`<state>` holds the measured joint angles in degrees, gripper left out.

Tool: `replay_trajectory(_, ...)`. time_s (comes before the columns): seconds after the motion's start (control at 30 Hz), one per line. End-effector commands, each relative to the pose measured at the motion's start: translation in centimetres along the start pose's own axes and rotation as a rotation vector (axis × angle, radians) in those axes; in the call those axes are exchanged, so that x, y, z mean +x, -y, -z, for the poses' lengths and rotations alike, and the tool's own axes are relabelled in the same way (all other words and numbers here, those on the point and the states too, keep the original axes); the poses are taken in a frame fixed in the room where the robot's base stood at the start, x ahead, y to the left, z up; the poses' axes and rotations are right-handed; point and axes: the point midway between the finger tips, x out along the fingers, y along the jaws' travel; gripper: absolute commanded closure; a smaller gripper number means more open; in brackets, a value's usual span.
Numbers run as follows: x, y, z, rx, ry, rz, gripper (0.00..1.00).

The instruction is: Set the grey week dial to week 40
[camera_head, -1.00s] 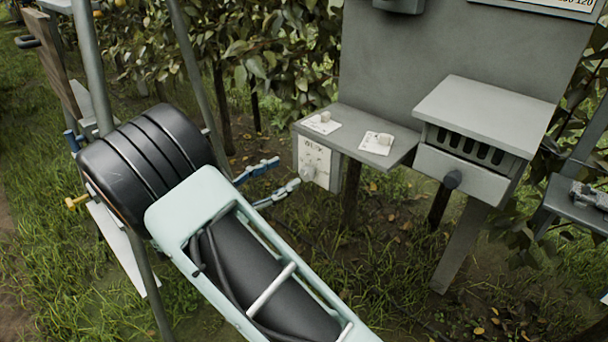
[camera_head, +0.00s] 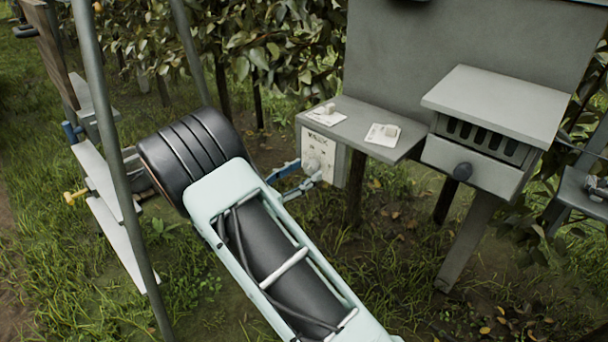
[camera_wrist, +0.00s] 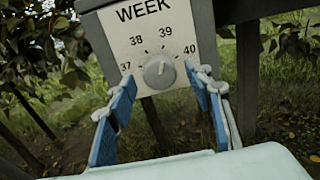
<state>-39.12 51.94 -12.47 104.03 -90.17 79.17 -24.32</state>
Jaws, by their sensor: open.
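The grey week dial (camera_wrist: 158,71) is a round knob on a white plate (camera_wrist: 120,40) printed WEEK, with 37, 38, 39 and 40 in an arc. A small light mark shows on the knob near its top; which number it points to is hard to tell. My gripper (camera_wrist: 158,78) is open, with one blue finger left and one right of the knob, the tips close to the plate. I cannot tell whether they touch the knob. In the head view my gripper (camera_head: 308,172) partly hides the dial.
A grey shelf (camera_head: 350,122) above the plate carries two white cards with small knobs. A grey box with a dark-knobbed drawer (camera_head: 470,165) stands to the right. Metal poles (camera_head: 110,150) and a rack stand left. Grass lies below.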

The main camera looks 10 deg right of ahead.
Motion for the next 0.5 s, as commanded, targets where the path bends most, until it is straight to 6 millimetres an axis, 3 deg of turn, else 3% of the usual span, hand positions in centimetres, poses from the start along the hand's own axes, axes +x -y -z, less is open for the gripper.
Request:
replay_trajectory(0.33,0.56,-0.01,-0.05,0.001,0.000,0.000,0.53)
replay_trajectory(0.5,0.56,-0.01,-0.05,0.001,0.000,0.000,0.70)
